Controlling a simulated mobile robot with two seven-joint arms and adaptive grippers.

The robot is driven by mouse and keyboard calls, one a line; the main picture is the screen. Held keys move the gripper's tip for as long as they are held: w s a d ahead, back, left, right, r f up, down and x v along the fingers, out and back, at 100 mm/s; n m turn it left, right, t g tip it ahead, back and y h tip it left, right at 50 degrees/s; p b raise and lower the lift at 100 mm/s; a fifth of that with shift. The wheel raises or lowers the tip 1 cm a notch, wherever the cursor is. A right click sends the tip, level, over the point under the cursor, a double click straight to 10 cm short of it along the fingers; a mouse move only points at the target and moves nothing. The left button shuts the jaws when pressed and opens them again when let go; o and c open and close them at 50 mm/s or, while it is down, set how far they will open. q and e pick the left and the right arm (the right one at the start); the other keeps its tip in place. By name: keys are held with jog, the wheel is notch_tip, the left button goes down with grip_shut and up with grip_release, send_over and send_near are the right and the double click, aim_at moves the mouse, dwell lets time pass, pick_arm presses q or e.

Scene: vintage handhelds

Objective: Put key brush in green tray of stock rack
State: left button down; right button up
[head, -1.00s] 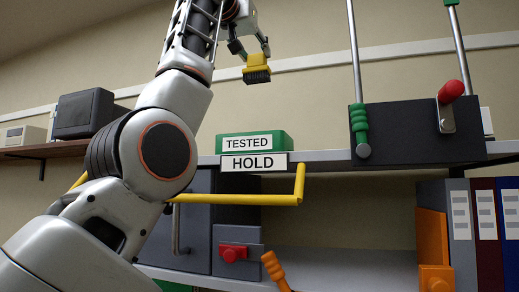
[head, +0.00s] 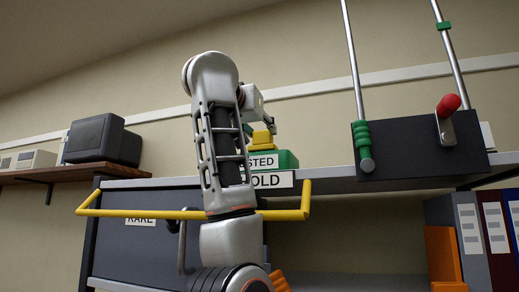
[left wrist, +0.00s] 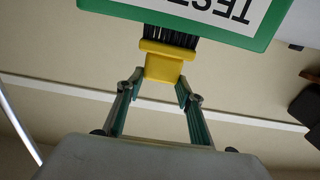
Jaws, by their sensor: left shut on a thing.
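The key brush, a yellow block with black bristles, shows in the left wrist view (left wrist: 163,66) and partly in the head view (head: 262,138). My left gripper (left wrist: 160,88) is shut on its yellow body. The bristles point down at the green tray labelled TESTED (head: 287,160), which also shows upside down in the left wrist view (left wrist: 105,9). The bristle tips are hidden at the tray's front wall; I cannot tell if they touch its floor. My right gripper is not in view.
A yellow rail (head: 130,213) runs in front of the shelf. A dark box with a red-knobbed lever (head: 415,145) stands to the right, with binders (head: 470,230) below. A black box (head: 95,138) is at left.

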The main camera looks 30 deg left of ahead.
aim_at(260, 145)
pick_arm(q)
jog(key=shift+f, duration=0.65)
notch_tip(260, 145, down, 3)
jog(key=shift+s+b, duration=0.1)
jog(key=shift+b, duration=0.25)
jog(key=c, duration=1.4)
grip_release()
jog(key=shift+f, duration=0.15)
jog(key=shift+o, duration=0.2)
